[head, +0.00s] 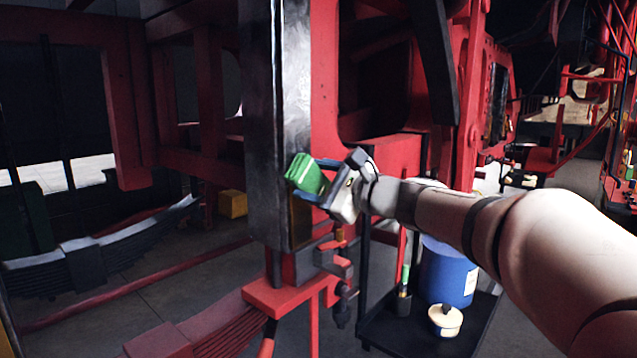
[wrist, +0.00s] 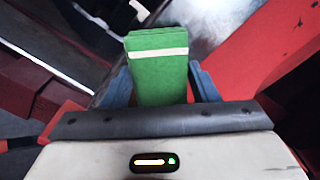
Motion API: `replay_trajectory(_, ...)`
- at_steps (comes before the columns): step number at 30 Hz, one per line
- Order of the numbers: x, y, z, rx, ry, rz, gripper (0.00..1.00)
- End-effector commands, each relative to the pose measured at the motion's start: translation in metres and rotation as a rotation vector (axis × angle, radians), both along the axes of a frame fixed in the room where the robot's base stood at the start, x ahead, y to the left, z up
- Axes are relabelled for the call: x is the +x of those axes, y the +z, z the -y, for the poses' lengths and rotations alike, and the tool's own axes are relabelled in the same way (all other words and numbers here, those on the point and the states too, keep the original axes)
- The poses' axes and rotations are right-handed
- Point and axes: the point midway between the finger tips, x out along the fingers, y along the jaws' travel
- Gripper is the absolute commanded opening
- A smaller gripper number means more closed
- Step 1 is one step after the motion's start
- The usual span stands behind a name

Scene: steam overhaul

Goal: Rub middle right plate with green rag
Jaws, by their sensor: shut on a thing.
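A folded green rag with a white stripe (head: 306,173) is held between the blue fingers of my gripper (head: 325,180). In the wrist view the rag (wrist: 158,70) stands out between both fingers (wrist: 163,85), which are shut on it. In the head view the rag is in front of the lower part of a tall dark metal plate (head: 262,120) on the red frame. I cannot tell whether the rag touches the plate. Which plate is the middle right one is not clear from these views.
Red frame beams (head: 323,75) stand right beside the dark plate. Below my arm, a dark shelf (head: 410,335) carries a blue drum (head: 447,272) and a white lidded pot (head: 445,320). A leaf spring (head: 100,240) lies at the left. Open floor shows at lower left.

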Motion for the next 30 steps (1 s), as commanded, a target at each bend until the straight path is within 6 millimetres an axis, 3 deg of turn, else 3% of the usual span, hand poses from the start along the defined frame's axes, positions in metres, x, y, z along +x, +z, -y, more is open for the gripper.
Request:
replay_trajectory(1, 0.0, -0.01, 0.0, -0.001, 0.001, 0.0, 0.36)
replay_trajectory(6, 0.001, -0.024, -0.001, 0.0, 0.001, -0.001, 0.36)
replay_trajectory(14, 0.001, -0.03, -0.001, 0.0, 0.001, -0.003, 0.36)
replay_trajectory(30, -0.001, -0.066, 0.001, 0.0, 0.001, -0.001, 0.36)
